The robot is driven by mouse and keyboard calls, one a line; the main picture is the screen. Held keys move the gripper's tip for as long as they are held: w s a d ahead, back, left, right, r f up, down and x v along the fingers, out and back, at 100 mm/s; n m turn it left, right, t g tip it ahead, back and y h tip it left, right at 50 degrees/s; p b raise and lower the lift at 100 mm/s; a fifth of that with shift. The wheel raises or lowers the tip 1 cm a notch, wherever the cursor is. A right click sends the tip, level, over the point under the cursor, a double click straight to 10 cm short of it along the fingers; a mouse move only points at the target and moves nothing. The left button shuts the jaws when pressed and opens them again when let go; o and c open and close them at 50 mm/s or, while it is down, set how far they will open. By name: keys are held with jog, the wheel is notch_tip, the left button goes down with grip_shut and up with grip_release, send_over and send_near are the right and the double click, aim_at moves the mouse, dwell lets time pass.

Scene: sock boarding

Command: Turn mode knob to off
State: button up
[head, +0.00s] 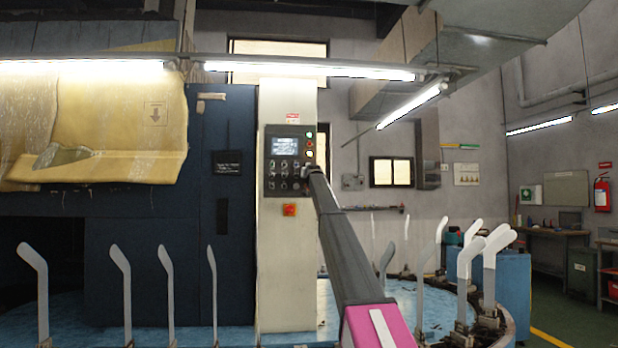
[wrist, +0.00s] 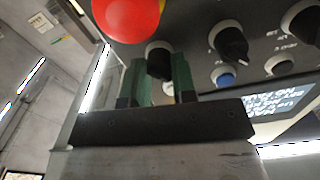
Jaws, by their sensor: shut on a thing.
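The control panel (head: 284,150) is dark, with a lit screen and several knobs and buttons, on a pale column. My arm reaches up to its lower right side, and my gripper (head: 308,171) is small and mostly hidden there. In the wrist view my gripper (wrist: 160,76) has its two green fingers on either side of a black knob (wrist: 159,58), shut on it. The knob's label and pointer are hidden, so I cannot tell its setting or confirm that it is the mode knob.
A red mushroom button (wrist: 127,16) sits close to the gripped knob. Another black knob (wrist: 229,42) and a blue button (wrist: 225,78) are to the right. In the head view, several upright white sock forms (head: 168,290) stand around the column.

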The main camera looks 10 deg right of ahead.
jog(key=m, duration=0.7)
jog(key=shift+d, duration=0.1)
dwell(0.5)
jog(key=o, duration=0.9)
jog(key=shift+o, duration=0.2)
jog(key=shift+s, duration=0.2)
jog(key=s, duration=1)
jog(key=shift+s, duration=0.25)
